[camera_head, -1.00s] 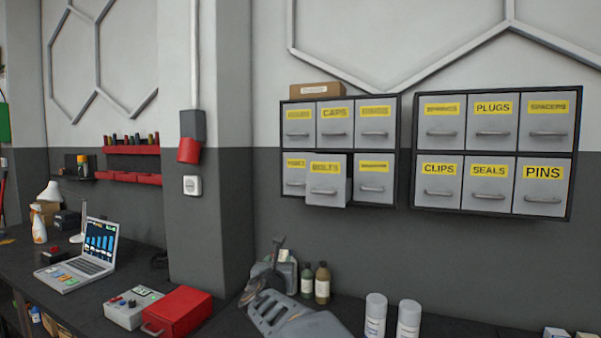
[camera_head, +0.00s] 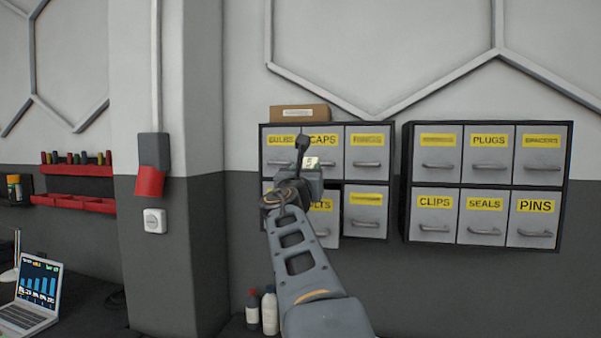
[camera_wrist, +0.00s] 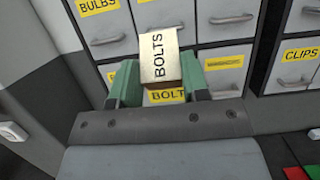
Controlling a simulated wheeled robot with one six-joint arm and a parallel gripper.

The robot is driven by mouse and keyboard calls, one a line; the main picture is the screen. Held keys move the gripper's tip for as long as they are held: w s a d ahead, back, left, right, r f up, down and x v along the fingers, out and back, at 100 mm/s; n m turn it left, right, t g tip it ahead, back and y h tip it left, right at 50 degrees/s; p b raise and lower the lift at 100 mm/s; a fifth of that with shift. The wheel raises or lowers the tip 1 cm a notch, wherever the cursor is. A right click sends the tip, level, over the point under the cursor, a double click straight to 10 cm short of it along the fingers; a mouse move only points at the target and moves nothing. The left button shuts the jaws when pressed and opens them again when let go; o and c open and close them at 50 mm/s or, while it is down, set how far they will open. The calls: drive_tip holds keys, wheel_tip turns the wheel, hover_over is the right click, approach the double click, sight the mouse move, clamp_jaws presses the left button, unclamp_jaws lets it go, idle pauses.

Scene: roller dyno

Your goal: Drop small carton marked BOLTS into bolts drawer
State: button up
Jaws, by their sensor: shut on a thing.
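My gripper (camera_wrist: 158,84) is shut on the small carton marked BOLTS (camera_wrist: 159,56), which is held between two green fingers in the wrist view. In the head view my gripper (camera_head: 305,172) is in front of the left drawer cabinet, and a small part of the carton (camera_head: 318,162) shows there. The bolts drawer (camera_head: 326,228) is in the lower row, middle column, and stood out from the cabinet. My arm hides much of its front in the head view. Its yellow label (camera_wrist: 167,95) shows just below the carton in the wrist view. The drawer's inside is not visible.
A brown box (camera_head: 299,113) stands on top of the left cabinet. The caps drawer (camera_head: 333,153) is shut above the bolts drawer. A second cabinet (camera_head: 405,225) hangs to the right. A pillar with a red fixture (camera_head: 150,181) is at left. Bottles (camera_head: 270,310) stand below.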

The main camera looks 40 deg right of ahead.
drive_tip(key=w+d+f, duration=0.1)
drive_tip(key=w+d, duration=0.5)
drive_tip(key=d, duration=0.4)
drive_tip(key=shift+w+d+f, duration=0.2)
drive_tip(key=shift+d+f, duration=0.1)
drive_tip(key=shift+f, duration=0.1)
drive_tip(key=o, duration=1.1)
drive_tip(key=shift+c, duration=0.2)
drive_tip(key=shift+s+a+r, duration=0.3)
drive_tip(key=shift+s+a, duration=0.55)
drive_tip(key=shift+a, duration=0.55)
drive_tip(key=shift+s+a+r, duration=0.35)
drive_tip(key=shift+s+a, duration=0.55)
drive_tip(key=shift+a, duration=0.55)
drive_tip(key=shift+s+a+r, duration=0.3)
drive_tip(key=shift+s+a, duration=0.55)
drive_tip(key=shift+a, duration=0.55)
